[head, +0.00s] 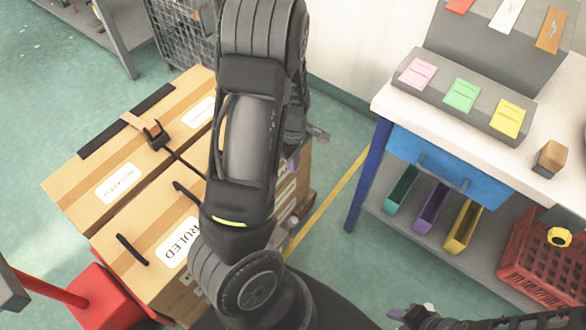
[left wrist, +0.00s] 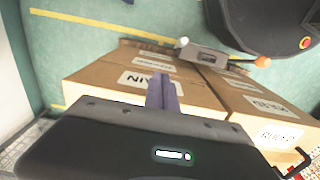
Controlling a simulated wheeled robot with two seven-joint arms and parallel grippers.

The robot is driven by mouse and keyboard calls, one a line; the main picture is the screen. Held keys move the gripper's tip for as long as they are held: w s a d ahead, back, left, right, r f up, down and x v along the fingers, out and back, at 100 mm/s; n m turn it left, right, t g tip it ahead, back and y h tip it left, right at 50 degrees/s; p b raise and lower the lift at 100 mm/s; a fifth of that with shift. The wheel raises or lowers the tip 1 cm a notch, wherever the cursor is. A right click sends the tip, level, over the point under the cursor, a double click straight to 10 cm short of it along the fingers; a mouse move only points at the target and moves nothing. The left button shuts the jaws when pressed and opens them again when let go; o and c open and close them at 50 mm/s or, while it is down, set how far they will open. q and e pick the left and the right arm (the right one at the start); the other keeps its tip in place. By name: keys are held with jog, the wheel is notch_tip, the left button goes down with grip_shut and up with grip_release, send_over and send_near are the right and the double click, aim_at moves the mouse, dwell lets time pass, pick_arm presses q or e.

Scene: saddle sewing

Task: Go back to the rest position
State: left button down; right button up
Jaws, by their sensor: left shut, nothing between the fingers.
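My left arm (head: 245,140) reaches up the middle of the head view, above the cardboard boxes. My left gripper (left wrist: 163,92) is shut and empty; its purple-grey fingers point away from the wrist over the boxes in the left wrist view. In the head view it is mostly hidden behind the arm. A dark part of my right arm (head: 440,318) shows at the bottom edge, right of centre; whether its gripper is open or shut is not clear.
Labelled cardboard boxes (head: 110,188) stand below and left of my left arm. A white-topped workbench (head: 400,105) with blue legs, coloured bins and a red crate (head: 545,262) stands on the right. A red stand (head: 100,300) is at lower left. Green floor lies between boxes and bench.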

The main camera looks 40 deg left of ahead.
pick_arm(q)
jog(key=shift+r, duration=0.55)
jog(key=w+d+f+m+t+p, duration=0.1)
jog(key=d+f+m+p, duration=0.1)
jog(key=d+m, duration=0.4)
jog(key=w+d+f+m+t+p, duration=0.1)
jog(key=w+d+f+m+t, duration=0.1)
jog(key=d+m, duration=0.45)
jog(key=s+d+m+g+h+p, duration=0.1)
jog(key=s+d+m+h+p, duration=0.1)
jog(key=s+d, duration=0.4)
jog(key=s+d+m+g+h+p, duration=0.1)
jog(key=s+d, duration=0.6)
jog(key=d, duration=0.7)
jog(key=shift+s+r+m+h+p, duration=0.25)
jog(key=shift+m+h+p, duration=0.35)
jog(key=shift+m+p, duration=0.5)
